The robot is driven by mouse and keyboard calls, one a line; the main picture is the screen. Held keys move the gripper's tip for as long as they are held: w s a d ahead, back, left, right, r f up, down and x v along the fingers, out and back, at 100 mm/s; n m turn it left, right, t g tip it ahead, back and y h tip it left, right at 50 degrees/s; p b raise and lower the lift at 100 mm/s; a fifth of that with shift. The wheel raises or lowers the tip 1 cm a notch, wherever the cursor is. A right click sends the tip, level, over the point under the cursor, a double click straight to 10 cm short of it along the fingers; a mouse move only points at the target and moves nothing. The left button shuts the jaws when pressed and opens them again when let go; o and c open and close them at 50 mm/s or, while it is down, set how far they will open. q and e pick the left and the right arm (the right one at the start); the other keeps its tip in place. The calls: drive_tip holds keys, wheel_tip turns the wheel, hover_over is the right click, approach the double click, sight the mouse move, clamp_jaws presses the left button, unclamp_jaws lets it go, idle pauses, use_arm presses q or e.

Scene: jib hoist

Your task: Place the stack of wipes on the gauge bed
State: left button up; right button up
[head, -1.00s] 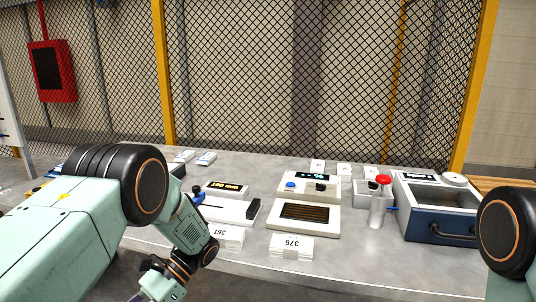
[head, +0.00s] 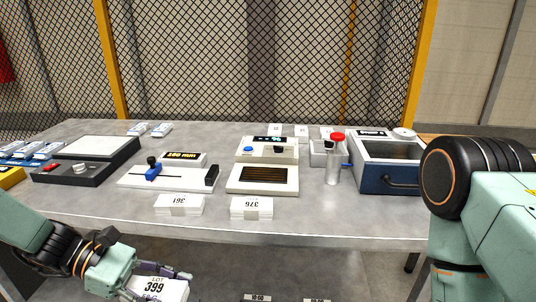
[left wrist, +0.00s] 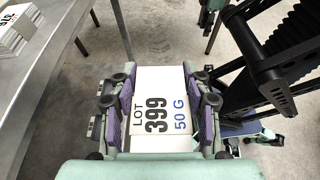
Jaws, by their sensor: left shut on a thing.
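The stack is low, in front of the table's front edge. In the left wrist view, the purple-padded fingers of the left gripper (left wrist: 158,103) press both sides of the stack (left wrist: 160,120), and its label also reads 50 G. The gauge bed (head: 140,180) is a white plate on the table with a blue and black slider, a dark end block and a lit mm readout behind it. It is clear of wipes.
White stacks marked 361 (head: 180,205) and 376 (head: 252,208) lie along the front edge of the grey table (head: 330,217). A white unit with a slatted dark panel (head: 263,179), a red-capped bottle (head: 334,165) and a blue bin (head: 388,180) stand rightward. A black tray (head: 75,172) is left.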

use_arm(q)
drive_tip(key=n+t, duration=0.1)
drive_tip(key=w+n+t, duration=0.1)
drive_tip(key=n+t, duration=0.2)
drive_tip(key=t, duration=0.1)
drive_tip(key=shift+w+r+n+y, duration=0.3)
drive_tip(key=shift+r+n+y, duration=0.1)
drive_tip(key=n+t, duration=0.1)
drive_tip(key=n+t+y, duration=0.1)
drive_tip(key=t, duration=0.1)
drive_tip(key=shift+w+a+f, duration=0.1)
drive_tip(key=shift+a, duration=0.2)
drive_tip(key=shift+f+n+t+y, duration=0.15)
drive_tip(key=shift+n+t+y, duration=0.15)
drive_tip(key=shift+n+t, duration=0.15)
drive_tip(key=shift+w+a, duration=0.2)
drive_tip(key=shift+a, duration=0.05)
